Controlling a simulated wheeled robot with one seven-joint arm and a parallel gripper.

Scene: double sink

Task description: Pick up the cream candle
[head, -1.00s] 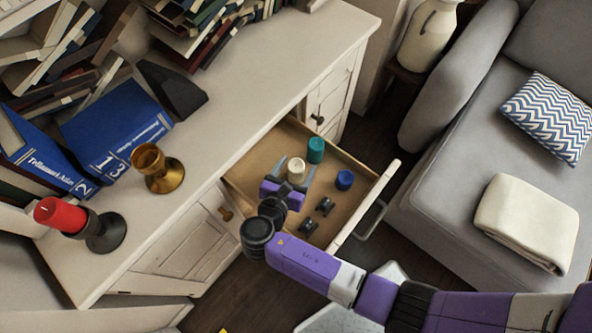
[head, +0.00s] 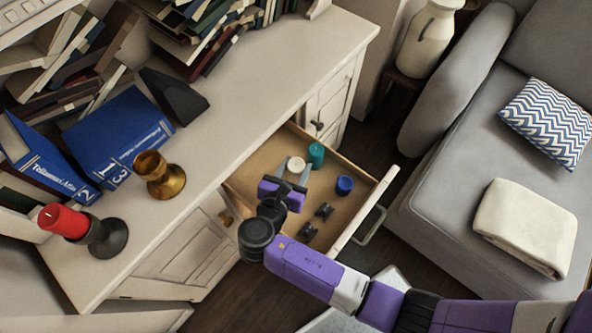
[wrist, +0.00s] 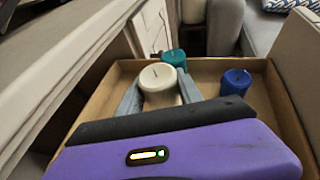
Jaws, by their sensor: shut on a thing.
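The cream candle (head: 296,164) stands upright in the open drawer, and it also shows in the wrist view (wrist: 158,78). My gripper (head: 293,172) reaches into the drawer from the front. Its two grey fingers (wrist: 160,98) lie on either side of the candle and are shut on it. The candle's top sticks out above the fingers; its lower part is hidden in the wrist view. I cannot tell whether its base is clear of the drawer floor.
A teal candle (head: 316,154) stands just behind, and a blue candle (head: 344,185) to the right. Two small dark objects (head: 315,220) lie nearer the drawer front (head: 365,215). A brass goblet (head: 158,175) and a red candle (head: 63,220) in a dark holder stand on the cabinet top.

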